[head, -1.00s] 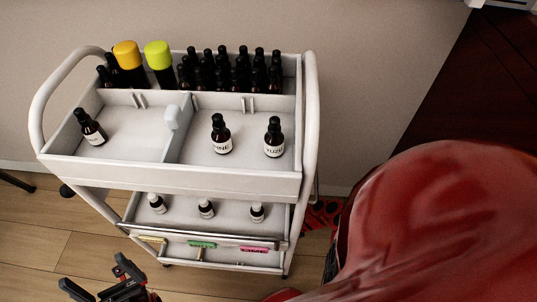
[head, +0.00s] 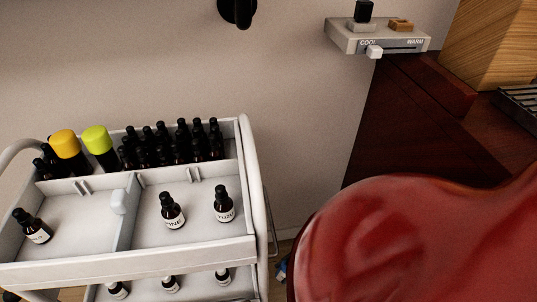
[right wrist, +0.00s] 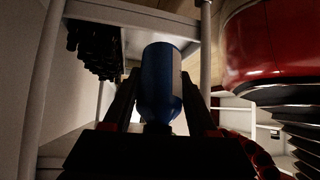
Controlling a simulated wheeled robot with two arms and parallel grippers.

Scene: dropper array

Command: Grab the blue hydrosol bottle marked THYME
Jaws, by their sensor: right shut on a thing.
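A blue bottle (right wrist: 157,82) with a pale strip along its right side is between the fingers of my right gripper (right wrist: 159,76) in the right wrist view. The gripper is shut on it. Its dark neck points toward the gripper's palm. No lettering on it can be read. In the head view a small blue patch (head: 282,268) shows at the edge of my red arm cover, beside the cart; I cannot tell for sure that it is the bottle. My right gripper is otherwise hidden there. My left gripper is out of view.
A white cart (head: 130,272) stands at the left, with dark bottles labelled PINE (head: 172,212) and YUZU (head: 224,205), and more on a lower shelf. A COOL/WARM slider panel (head: 378,38) is at upper right, by a dark red counter (head: 430,120).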

